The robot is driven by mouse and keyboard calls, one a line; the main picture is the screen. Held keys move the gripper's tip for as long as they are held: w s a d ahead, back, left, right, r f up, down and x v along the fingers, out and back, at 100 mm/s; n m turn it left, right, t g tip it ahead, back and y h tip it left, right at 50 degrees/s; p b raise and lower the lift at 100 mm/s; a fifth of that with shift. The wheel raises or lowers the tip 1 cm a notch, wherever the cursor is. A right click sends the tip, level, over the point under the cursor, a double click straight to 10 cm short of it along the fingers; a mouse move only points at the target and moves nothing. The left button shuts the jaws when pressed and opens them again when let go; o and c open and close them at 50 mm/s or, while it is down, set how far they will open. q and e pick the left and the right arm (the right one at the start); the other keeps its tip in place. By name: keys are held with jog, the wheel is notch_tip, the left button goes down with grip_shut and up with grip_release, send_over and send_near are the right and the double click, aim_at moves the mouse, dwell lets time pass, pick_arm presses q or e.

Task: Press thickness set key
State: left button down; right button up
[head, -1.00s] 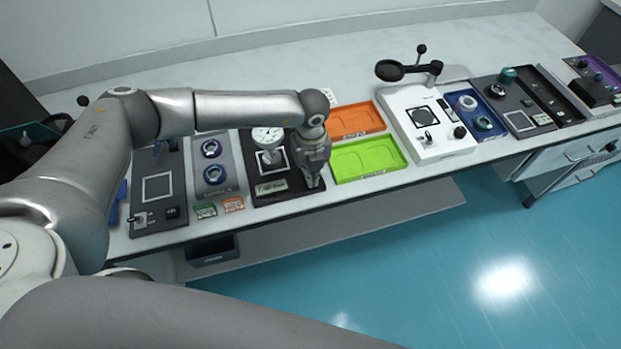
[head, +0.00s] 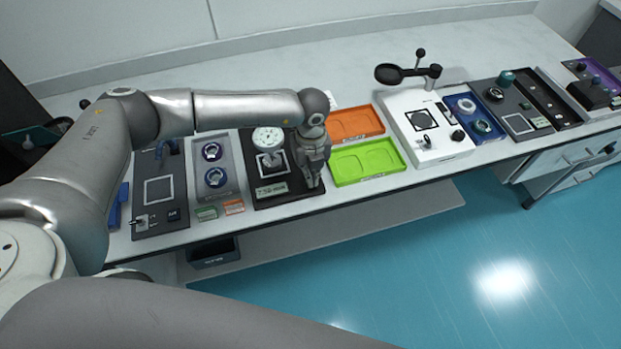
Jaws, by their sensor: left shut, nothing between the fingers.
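The thickness gauge station is a black base plate (head: 262,201) with a round white dial (head: 268,138) standing over a white-framed square. A small pale display (head: 271,190) sits at its front. My left gripper (head: 314,184) is shut and empty, pointing down at the front right corner of the black plate. Its fingers hide that corner, so I cannot see the set key or tell whether the fingertips touch it. My right gripper is not in view.
An orange tray (head: 374,123) and a green tray (head: 396,157) lie right of the gripper. A grey holder (head: 229,178) with two ringed parts is on the left. A white device (head: 450,148) with a black magnifier stands farther right. The table's front edge is close.

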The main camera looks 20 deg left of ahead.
pick_arm(q)
notch_tip(320, 180, up, 6)
jog(key=p, duration=0.3)
jog(key=shift+p, duration=0.3)
dwell(0.4)
